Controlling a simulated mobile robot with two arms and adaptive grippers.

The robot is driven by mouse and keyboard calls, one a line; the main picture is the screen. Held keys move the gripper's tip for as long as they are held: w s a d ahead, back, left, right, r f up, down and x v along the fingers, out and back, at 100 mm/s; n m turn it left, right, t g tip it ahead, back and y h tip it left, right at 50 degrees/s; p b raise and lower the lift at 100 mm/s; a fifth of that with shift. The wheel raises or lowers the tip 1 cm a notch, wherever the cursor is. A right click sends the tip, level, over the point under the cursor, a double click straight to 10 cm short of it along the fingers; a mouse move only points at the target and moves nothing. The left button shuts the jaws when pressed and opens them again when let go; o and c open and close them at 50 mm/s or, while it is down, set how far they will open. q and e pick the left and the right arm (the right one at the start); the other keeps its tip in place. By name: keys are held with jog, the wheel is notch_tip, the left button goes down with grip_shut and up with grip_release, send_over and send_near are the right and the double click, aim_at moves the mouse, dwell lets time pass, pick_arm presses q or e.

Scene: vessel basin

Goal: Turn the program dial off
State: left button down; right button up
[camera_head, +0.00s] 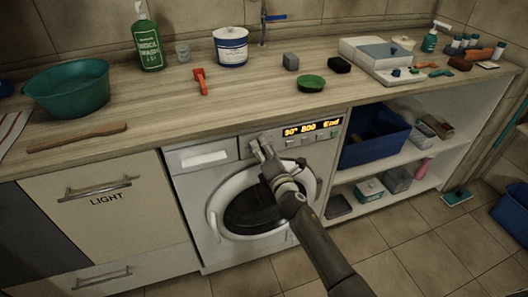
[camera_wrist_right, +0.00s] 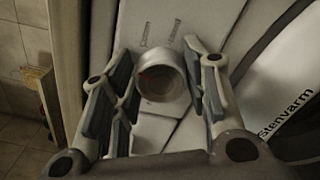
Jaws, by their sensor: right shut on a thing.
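The washing machine (camera_head: 188,183) stands under the worktop with its round door shut. Its lit display (camera_head: 312,129) reads "90° 800 End" in orange. My right gripper (camera_head: 258,150) is at the front panel, left of the display. In the right wrist view the round program dial (camera_wrist_right: 163,82) lies between the fingers of my right gripper (camera_wrist_right: 162,92), which is shut on it. The gripper covers most of the dial in the head view, and I cannot read its pointer position. My left gripper is not in view.
The worktop (camera_head: 150,105) above holds a green basin (camera_head: 68,88), a green bottle (camera_head: 147,42), a white-and-blue tub (camera_head: 231,47) and a red-handled tool (camera_head: 201,81). Open shelves with a blue crate (camera_head: 365,151) are right of the machine.

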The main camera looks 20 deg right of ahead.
jog(key=shift+n, duration=1.5)
jog(key=o, duration=1)
jog(key=s, duration=1.2)
jog(key=shift+d, duration=0.2)
